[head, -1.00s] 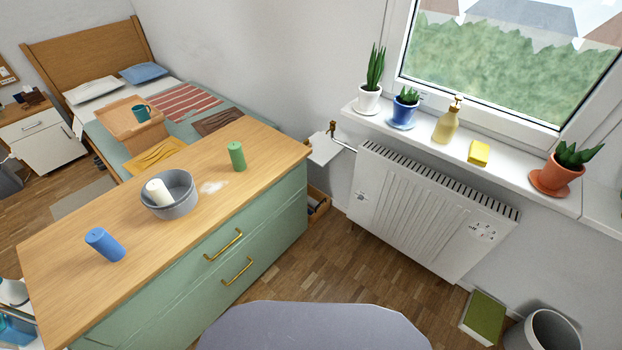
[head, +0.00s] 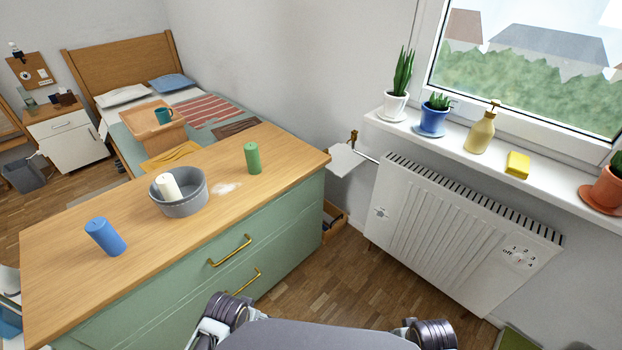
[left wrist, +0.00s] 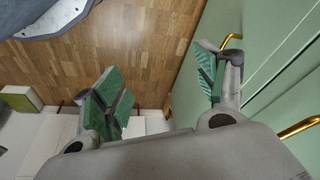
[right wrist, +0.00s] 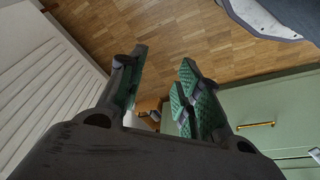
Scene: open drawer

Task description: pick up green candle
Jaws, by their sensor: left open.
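The green candle (head: 252,158) stands upright on the wooden top of the green dresser (head: 285,165), near its right end. My left gripper (left wrist: 165,90) is open and empty in the left wrist view, over the floor beside the dresser's green front. My right gripper (right wrist: 160,90) is open and empty in the right wrist view, also over the floor, between the radiator and the dresser. Neither gripper touches the candle. In the head view only parts of my arms show at the bottom edge; the fingers are not visible there.
A grey bowl (head: 180,204) with a white candle (head: 168,187) in it stands left of the green candle. Brass handles (head: 230,251) stick out from the drawers. A white radiator (head: 460,225) is on the right under the sill.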

